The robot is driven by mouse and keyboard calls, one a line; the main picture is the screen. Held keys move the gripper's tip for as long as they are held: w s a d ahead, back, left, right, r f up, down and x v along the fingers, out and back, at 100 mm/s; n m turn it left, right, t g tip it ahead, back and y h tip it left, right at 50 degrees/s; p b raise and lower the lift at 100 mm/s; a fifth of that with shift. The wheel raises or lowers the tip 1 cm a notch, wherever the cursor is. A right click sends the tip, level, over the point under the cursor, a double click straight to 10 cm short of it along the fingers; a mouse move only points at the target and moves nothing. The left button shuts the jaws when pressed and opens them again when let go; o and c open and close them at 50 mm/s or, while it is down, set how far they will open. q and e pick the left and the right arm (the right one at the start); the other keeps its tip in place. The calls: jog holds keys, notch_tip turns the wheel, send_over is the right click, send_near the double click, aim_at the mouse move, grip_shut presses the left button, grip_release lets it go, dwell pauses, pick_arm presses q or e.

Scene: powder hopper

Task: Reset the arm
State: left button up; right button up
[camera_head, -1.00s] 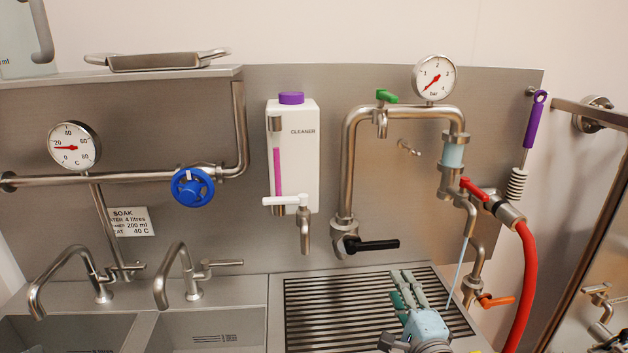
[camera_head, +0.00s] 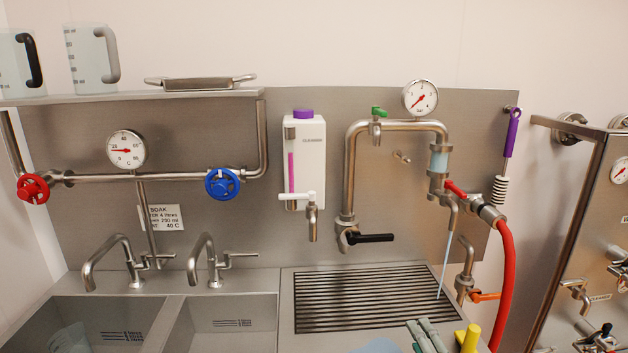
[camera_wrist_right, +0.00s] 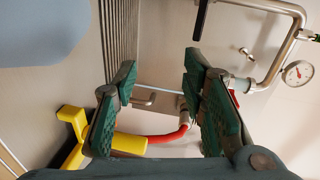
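My right gripper (camera_head: 424,325) shows at the bottom edge of the head view, in front of the drain grate (camera_head: 362,328). Only its green finger parts show there; the rest is cut off. In the right wrist view its two green fingers (camera_wrist_right: 160,95) stand well apart with nothing between them, so it is open and empty. My left gripper is in neither view.
A yellow object (camera_head: 468,340) and a pale blue shape (camera_head: 380,346) lie close to the right gripper. A thin stream (camera_head: 444,265) runs from the spout to the grate. A red hose (camera_head: 505,285) hangs at right. Sinks (camera_head: 150,300) stand at left.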

jog(key=s+f+n+g, duration=0.1)
jog(key=f, duration=0.1)
jog(key=s+f+n, duration=0.1)
jog(key=f, duration=0.1)
jog(key=s+f+n+g, duration=0.1)
jog(key=shift+s+a+f+g, duration=0.2)
jog(key=shift+f+g, duration=0.1)
jog(key=shift+f, duration=0.1)
jog(key=s+d+f+n+g+h, duration=0.15)
jog(key=s+f+n+g, duration=0.45)
jog(key=s, duration=0.7)
jog(key=s+d+f+n+g+h, duration=0.1)
jog(key=s+d+f+n+g, duration=0.15)
jog(key=s+f+n, duration=0.75)
jog(key=s+d+f+m+g, duration=0.1)
jog(key=s+f, duration=0.3)
jog(key=f, duration=0.5)
jog(key=s+d+f+m+g, duration=0.1)
jog(key=s+f+g, duration=0.15)
jog(key=f, duration=0.65)
jog(key=s+f, duration=1)
jog(key=s, duration=0.3)
jog(key=shift+s+m, duration=0.3)
jog(key=shift+s, duration=0.05)
